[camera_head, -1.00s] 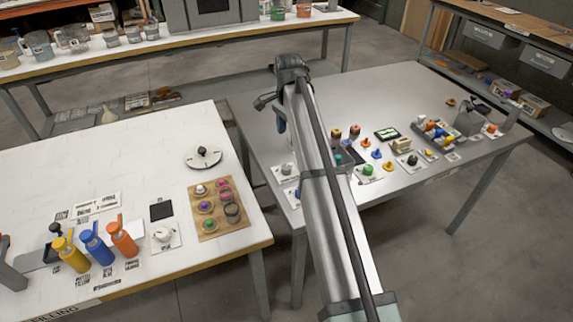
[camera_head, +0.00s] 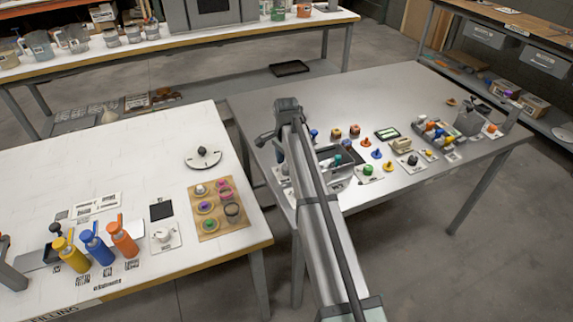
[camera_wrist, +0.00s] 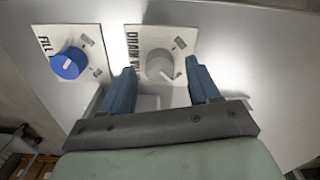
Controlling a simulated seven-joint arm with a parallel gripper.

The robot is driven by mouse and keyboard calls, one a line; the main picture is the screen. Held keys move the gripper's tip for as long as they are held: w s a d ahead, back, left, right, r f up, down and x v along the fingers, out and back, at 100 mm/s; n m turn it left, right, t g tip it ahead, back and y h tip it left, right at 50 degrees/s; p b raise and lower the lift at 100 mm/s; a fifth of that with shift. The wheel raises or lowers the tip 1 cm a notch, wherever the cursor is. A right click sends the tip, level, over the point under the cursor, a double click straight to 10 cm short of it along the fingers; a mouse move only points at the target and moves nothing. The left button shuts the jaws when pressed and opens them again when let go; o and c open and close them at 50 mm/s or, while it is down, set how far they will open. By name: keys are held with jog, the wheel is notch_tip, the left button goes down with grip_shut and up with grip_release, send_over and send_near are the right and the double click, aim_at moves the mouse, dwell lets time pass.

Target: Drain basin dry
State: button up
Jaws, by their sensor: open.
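The drain valve, a grey round knob with a small pointer (camera_wrist: 160,67), sits on a white card (camera_wrist: 133,42) reading "DRAIN" in the wrist view. My gripper (camera_wrist: 161,75) is open and empty. Its two blue fingers show on either side of the grey knob, and I cannot tell how high above it they are. A grey basin (camera_head: 340,180) stands on the grey table in the head view, partly behind my arm. Its inside is too small to judge for liquid. My fingers are hidden by the arm in the head view.
A blue knob (camera_wrist: 69,63) on a "FILL" card lies left of the drain knob, close to the left finger. Several knobs and cards, including a green knob (camera_head: 368,170), lie right of the basin. The grey table's back area is clear.

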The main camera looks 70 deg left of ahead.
jog(key=shift+f, duration=0.55)
jog(key=shift+c, duration=0.3)
jog(key=c, duration=1)
